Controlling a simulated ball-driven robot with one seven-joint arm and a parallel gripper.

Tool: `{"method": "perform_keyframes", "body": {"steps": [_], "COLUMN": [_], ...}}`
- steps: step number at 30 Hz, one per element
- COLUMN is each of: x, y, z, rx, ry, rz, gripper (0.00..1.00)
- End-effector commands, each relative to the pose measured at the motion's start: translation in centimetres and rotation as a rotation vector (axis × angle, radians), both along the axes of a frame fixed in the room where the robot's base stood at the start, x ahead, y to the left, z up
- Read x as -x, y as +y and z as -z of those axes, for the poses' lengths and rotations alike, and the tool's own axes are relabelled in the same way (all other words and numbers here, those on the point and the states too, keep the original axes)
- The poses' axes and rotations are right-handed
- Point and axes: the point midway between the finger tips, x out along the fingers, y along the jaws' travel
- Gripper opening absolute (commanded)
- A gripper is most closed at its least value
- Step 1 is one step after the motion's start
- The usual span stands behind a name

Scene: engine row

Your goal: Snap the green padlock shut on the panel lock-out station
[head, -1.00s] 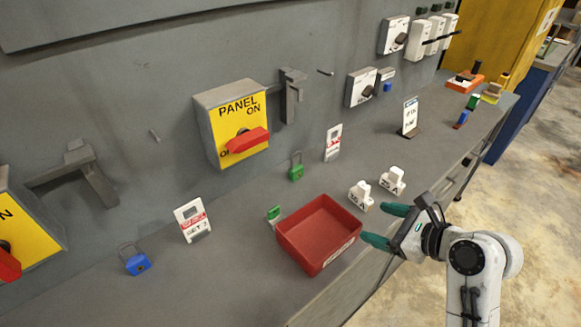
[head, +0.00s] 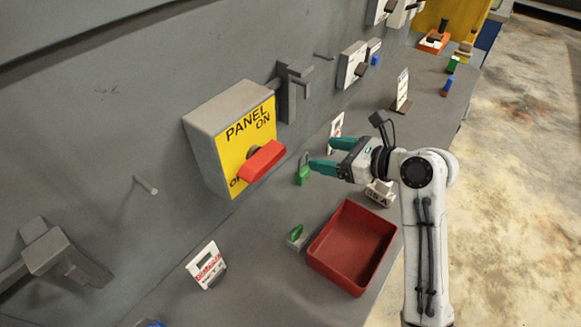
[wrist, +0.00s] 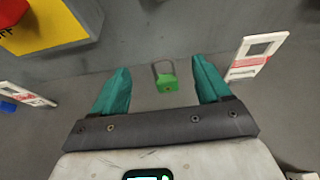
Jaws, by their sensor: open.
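The green padlock (head: 302,175) stands on the grey bench below the yellow panel switch, its shackle upward. In the wrist view the green padlock (wrist: 167,83) lies beyond and between the fingertips, with its grey shackle showing. My gripper (head: 331,157) is open and empty, its teal fingers pointing left toward the padlock. In the wrist view my gripper (wrist: 160,80) shows its fingers on either side of the padlock, apart from it. The panel switch (head: 233,140) has its red handle (head: 262,161) near ON. A grey bracket, seemingly the lock-out station (head: 291,92), is on the wall beside it.
A red tray (head: 350,247) is on the bench, with a small green item (head: 295,237) at its left. White-red tags (head: 207,265) stand nearby, one (wrist: 258,57) close to a finger in the wrist view. White fuse blocks (head: 380,193) sit under my arm.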

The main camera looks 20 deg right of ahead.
Motion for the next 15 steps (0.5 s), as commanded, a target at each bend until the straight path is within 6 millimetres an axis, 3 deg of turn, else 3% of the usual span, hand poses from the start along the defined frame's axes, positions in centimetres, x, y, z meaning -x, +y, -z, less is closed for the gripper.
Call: {"method": "perform_keyframes", "body": {"steps": [10, 15], "x": [0.1, -0.4], "y": [0.0, 0.4], "z": [6.3, 7.9], "rx": [-0.002, -0.001], "ry": [0.005, 0.001], "rz": [0.001, -0.001], "gripper": [0.77, 0.77]}}
